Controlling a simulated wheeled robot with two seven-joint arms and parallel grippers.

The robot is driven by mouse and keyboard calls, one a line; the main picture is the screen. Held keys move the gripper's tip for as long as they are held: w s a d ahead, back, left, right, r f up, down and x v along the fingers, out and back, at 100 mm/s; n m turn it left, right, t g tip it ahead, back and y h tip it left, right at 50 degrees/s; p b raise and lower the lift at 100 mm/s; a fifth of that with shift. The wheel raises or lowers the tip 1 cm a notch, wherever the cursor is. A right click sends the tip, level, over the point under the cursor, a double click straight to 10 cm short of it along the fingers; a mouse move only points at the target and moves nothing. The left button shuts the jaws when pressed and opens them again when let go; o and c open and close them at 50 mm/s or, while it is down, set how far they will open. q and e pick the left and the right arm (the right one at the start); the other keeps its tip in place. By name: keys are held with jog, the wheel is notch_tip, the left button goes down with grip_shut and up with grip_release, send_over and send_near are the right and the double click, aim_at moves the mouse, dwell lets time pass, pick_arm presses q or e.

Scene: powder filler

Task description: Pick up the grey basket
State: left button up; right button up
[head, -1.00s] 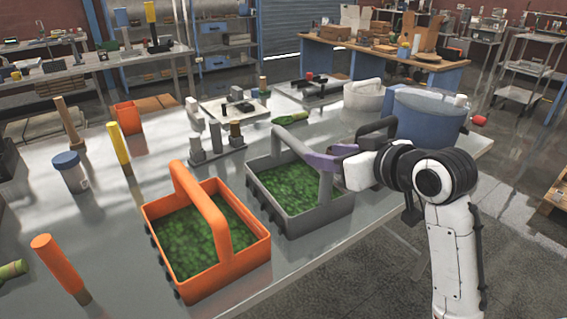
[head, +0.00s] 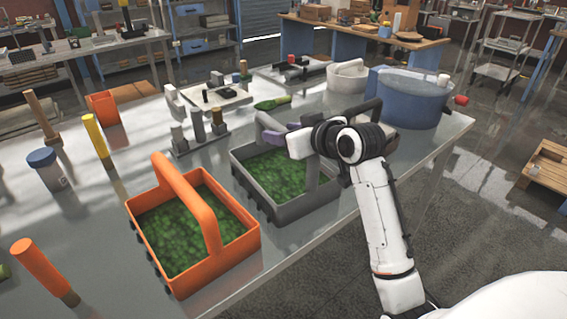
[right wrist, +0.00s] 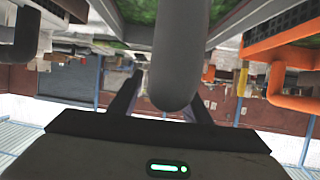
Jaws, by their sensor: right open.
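The grey basket (head: 285,210) stands on the metal table, filled with green pieces, its arched handle upright. My right gripper (head: 276,139) is at the upper part of this handle, coming in from the right; its purple fingers are partly hidden by the handle. In the right wrist view the grey handle (right wrist: 180,55) runs between the two dark fingers of my open right gripper (right wrist: 160,97). I cannot tell whether they touch it. My left gripper is not in view.
An orange basket (head: 205,205) with green pieces stands close by on the left. A blue tub (head: 408,100) and a pale container (head: 347,77) stand behind my right arm. Grey upright posts (head: 198,128) are behind the baskets. The table (head: 330,228) has a bare strip in front.

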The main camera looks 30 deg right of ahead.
grip_shut()
dwell(1.4)
jog(key=shift+r, duration=0.15)
